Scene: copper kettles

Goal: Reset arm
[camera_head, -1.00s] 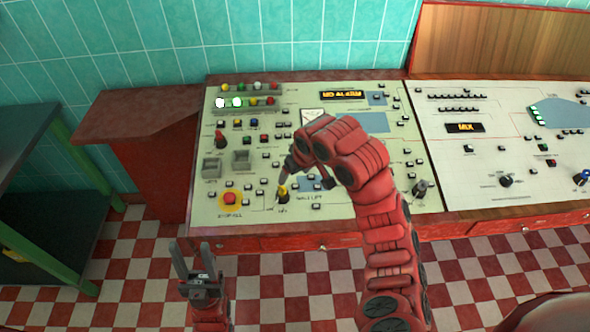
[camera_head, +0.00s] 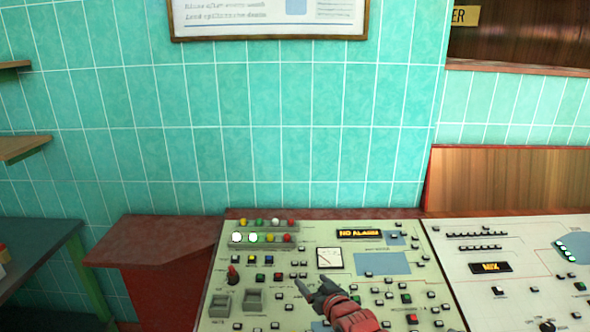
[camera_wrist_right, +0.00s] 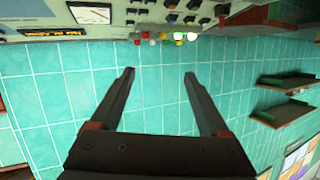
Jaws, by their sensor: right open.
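My right gripper (camera_head: 312,283) shows at the bottom of the head view, dark fingers apart, with my red wrist behind it. It appears in front of the cream control panel (camera_head: 375,293), and I cannot tell its exact height above the panel. In the right wrist view my right gripper (camera_wrist_right: 158,59) is open and empty, its two fingers spread against the teal tiled wall (camera_wrist_right: 70,85). That view is upside down, with the panel along its top edge. My left gripper is not in view.
A second panel (camera_head: 520,285) adjoins at right. A red-topped side stand (camera_head: 165,240) and a dark table (camera_head: 30,245) are at left, with wall shelves (camera_head: 25,148) above. A framed poster (camera_head: 270,20) hangs on the wall.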

